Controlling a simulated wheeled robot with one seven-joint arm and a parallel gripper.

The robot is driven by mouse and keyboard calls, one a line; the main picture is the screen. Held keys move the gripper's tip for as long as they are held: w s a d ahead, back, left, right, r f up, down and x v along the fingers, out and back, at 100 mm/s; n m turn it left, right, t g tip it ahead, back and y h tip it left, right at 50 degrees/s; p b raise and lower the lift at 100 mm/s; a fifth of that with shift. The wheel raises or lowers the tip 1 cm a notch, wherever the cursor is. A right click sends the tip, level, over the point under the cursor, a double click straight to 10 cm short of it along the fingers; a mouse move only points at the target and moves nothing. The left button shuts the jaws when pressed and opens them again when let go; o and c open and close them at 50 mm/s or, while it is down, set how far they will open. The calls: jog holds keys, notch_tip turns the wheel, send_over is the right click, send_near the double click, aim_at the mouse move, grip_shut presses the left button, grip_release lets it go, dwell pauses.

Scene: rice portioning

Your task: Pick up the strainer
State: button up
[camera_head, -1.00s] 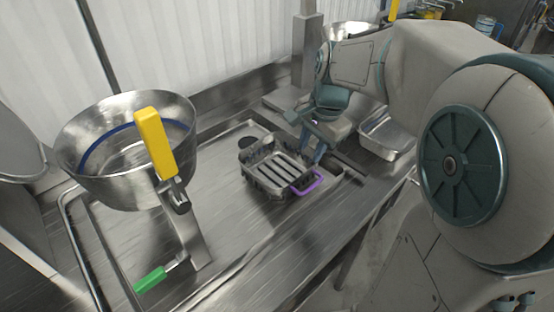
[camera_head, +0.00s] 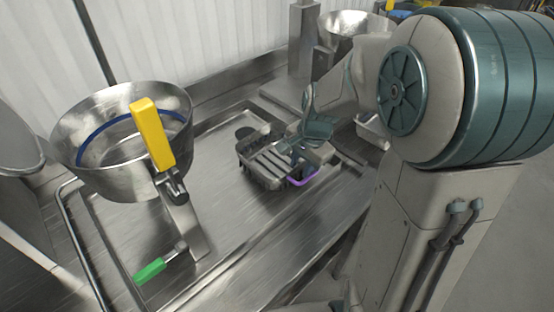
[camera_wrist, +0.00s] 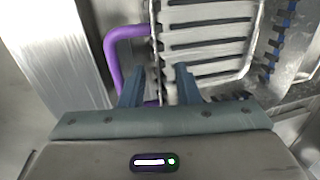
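The strainer is a slotted steel basket (camera_head: 268,163) with a purple loop handle (camera_head: 302,180) at its right front. It sits upright on the steel counter in the middle of the head view. In the wrist view, the basket's slats (camera_wrist: 207,48) fill the top centre, and the purple handle (camera_wrist: 113,48) is left of them. My gripper (camera_wrist: 160,78) is open, its two blue-grey fingers spread near the handle and basket edge. The left finger overlaps the handle's loop; contact cannot be told. In the head view, my gripper (camera_head: 298,152) is above the strainer's right side and partly hides it.
A large steel bowl (camera_head: 85,170) stands at left, with a yellow handle (camera_head: 152,132) in front. A green-handled tool (camera_head: 150,270) lies at the counter's front. A steel pan (camera_head: 372,130) is behind my arm. Bare counter (camera_head: 215,190) lies between bowl and strainer.

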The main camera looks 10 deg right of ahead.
grip_shut()
dwell(1.3)
